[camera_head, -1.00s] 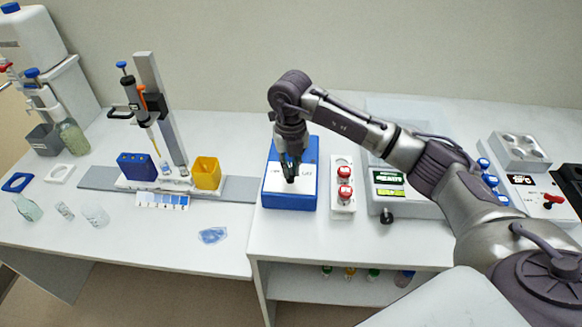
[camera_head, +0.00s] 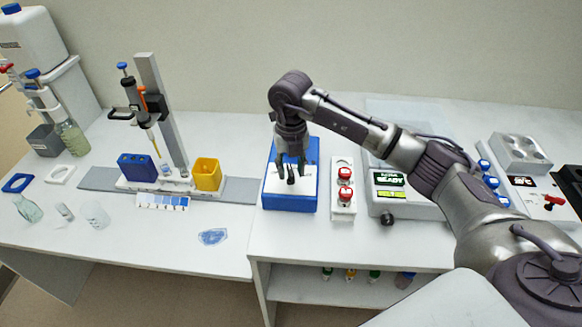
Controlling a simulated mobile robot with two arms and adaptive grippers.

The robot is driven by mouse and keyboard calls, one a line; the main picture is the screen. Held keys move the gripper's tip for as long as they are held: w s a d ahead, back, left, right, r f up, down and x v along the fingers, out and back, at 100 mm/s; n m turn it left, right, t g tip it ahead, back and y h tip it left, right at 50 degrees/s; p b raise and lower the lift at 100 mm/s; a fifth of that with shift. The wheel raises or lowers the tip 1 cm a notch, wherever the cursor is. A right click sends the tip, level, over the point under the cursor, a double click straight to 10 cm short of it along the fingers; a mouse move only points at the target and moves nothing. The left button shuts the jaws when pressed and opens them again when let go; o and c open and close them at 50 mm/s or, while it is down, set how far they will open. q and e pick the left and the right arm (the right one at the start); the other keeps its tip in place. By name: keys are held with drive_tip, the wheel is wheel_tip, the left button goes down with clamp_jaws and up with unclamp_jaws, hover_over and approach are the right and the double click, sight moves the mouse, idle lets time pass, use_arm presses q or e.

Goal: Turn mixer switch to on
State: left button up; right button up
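The mixer is a blue box (camera_head: 290,204) with a white top plate, near the middle of the bench. A small dark switch (camera_head: 291,180) stands on the plate. My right gripper (camera_head: 291,167) points down over the mixer from above. Its two dark fingers are spread apart, one on each side of the switch, with a gap showing between them. I cannot tell whether the fingertips touch the plate. The gripper partly hides the plate and its lettering. My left gripper is not in view.
A white holder with two red-capped items (camera_head: 344,186) stands close to the mixer's right. A device with a lit display (camera_head: 388,179) is further right, under my arm. A pipette stand (camera_head: 160,110) and yellow bin (camera_head: 207,174) are to the left.

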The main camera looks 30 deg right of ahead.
sight(291, 172)
wheel_tip(291, 172, up, 12)
idle(0.4)
drive_tip(key=shift+f, duration=0.1)
idle(0.3)
